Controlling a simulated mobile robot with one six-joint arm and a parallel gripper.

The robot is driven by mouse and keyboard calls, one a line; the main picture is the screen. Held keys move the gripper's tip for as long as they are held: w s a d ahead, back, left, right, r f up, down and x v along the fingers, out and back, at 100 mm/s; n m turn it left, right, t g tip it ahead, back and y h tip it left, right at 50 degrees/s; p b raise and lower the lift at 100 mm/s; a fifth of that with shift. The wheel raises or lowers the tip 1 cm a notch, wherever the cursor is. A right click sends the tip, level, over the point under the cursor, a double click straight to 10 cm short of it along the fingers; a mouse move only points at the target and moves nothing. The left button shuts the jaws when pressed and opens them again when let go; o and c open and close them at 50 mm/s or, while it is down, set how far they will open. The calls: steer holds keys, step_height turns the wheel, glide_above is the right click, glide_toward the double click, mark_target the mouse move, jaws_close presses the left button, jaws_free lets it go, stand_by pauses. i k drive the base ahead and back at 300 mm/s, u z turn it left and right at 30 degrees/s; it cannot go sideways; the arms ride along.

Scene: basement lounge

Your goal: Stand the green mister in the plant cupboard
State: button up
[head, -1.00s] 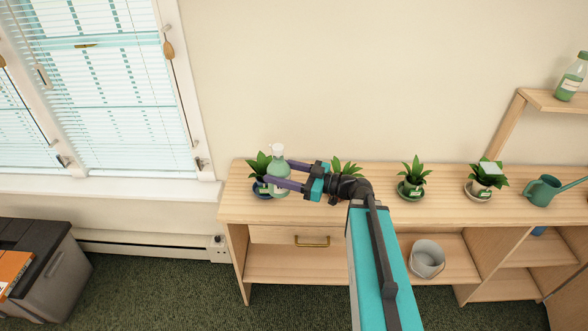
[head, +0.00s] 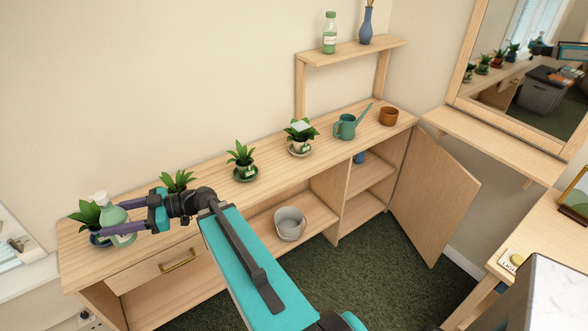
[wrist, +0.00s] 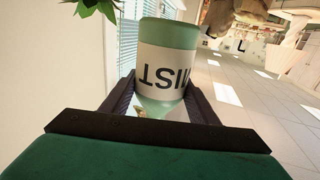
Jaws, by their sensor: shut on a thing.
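The green mister (head: 113,218), a pale green bottle with a white top, is held upright by my gripper (head: 130,214) at the left end of the bench, in front of the leftmost plant. In the wrist view the mister (wrist: 165,62) sits between the fingers, its MIST label upside down. My gripper is shut on it. The likely plant cupboard (head: 343,201) is the shelved compartment under the right part of the bench. Its door (head: 435,195) stands open to the right. A blue thing (head: 360,157), partly hidden, is on its upper shelf.
Potted plants (head: 241,155), a teal watering can (head: 346,127) and a brown pot (head: 389,116) stand on the bench. A grey bucket (head: 290,223) sits on the low shelf. A wall shelf (head: 350,52) holds another green bottle (head: 330,33) and a blue vase (head: 367,26). Carpet before the cupboard looks clear.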

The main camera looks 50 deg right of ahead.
mark_target(352, 182)
steer(key=k, duration=1.5)
steer(key=z, duration=1.5)
steer(key=i, duration=0.75)
steer(key=u, duration=0.1)
